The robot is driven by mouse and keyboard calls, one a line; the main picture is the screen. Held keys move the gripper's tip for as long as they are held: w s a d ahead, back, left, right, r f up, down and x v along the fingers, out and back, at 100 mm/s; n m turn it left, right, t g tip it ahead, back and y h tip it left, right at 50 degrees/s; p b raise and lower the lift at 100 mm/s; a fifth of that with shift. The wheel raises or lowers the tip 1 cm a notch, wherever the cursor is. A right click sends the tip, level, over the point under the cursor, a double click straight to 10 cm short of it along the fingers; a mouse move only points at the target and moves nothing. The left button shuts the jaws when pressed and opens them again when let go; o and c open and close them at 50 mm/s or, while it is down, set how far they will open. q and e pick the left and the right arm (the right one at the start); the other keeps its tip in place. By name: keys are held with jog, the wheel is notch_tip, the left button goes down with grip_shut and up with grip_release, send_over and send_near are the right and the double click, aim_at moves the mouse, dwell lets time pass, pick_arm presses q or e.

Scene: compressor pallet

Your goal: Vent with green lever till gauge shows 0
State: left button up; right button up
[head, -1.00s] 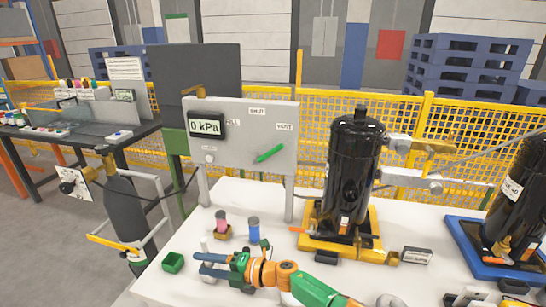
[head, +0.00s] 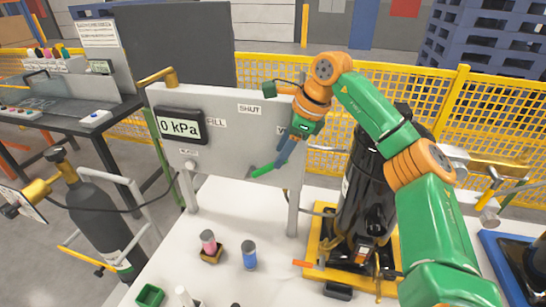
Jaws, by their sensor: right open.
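The grey panel (head: 225,132) stands upright at the back of the white table. Its gauge display (head: 181,126) reads 0 kPa. The green lever (head: 262,171) is on the panel's lower right, slanting up to the right toward the VENT side. My right gripper (head: 284,156) reaches down over the lever's right part, its blue-grey fingers open and close to it. The gripper hides part of the lever and the VENT label; I cannot tell whether the fingers touch it. My left gripper is out of view.
A black compressor (head: 362,205) on a yellow base stands right of the panel, partly behind my right arm. A dark gas cylinder (head: 100,215) stands at left. A pink bottle (head: 208,241), a blue bottle (head: 249,254) and a green box (head: 149,296) occupy the table front.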

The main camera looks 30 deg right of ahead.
jog(key=x, duration=0.4)
jog(key=shift+a+f+p, duration=0.25)
jog(key=shift+a+p, duration=0.15)
jog(key=shift+w+f, duration=0.2)
jog(key=shift+f, duration=0.3)
grip_shut()
jog(key=shift+r, duration=0.1)
dwell(0.4)
